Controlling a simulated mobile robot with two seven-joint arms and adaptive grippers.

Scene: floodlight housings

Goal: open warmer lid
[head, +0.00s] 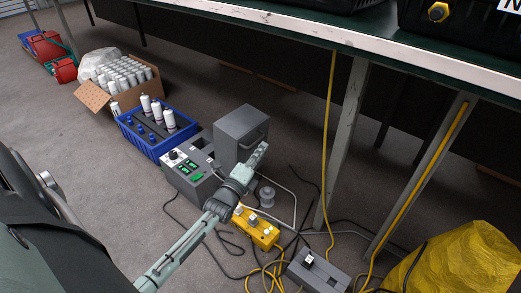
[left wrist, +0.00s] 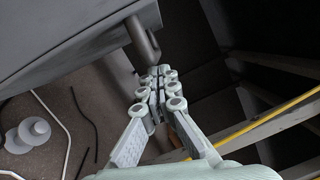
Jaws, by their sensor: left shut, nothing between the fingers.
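The warmer (head: 187,183) is a grey unit on the floor with a control panel, green displays and a black knob. Its grey lid (head: 232,128) looks raised and stands steeply above the base; the hinge is hidden. In the left wrist view the lid (left wrist: 60,40) fills the upper left, with a grey bar handle (left wrist: 141,40) at its edge. My left gripper (head: 261,151) is at the lid's right side in the head view. In the wrist view its fingertips (left wrist: 157,76) are together and empty, close to the handle's end; contact is unclear. My right gripper is not in view.
A blue crate (head: 152,151) with bottles stands behind the warmer, and a cardboard box (head: 98,95) of white bottles beyond. A yellow switch box (head: 262,237), a grey box (head: 318,273) and loose cables lie in front. A workbench (head: 400,52) with metal legs stands at right.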

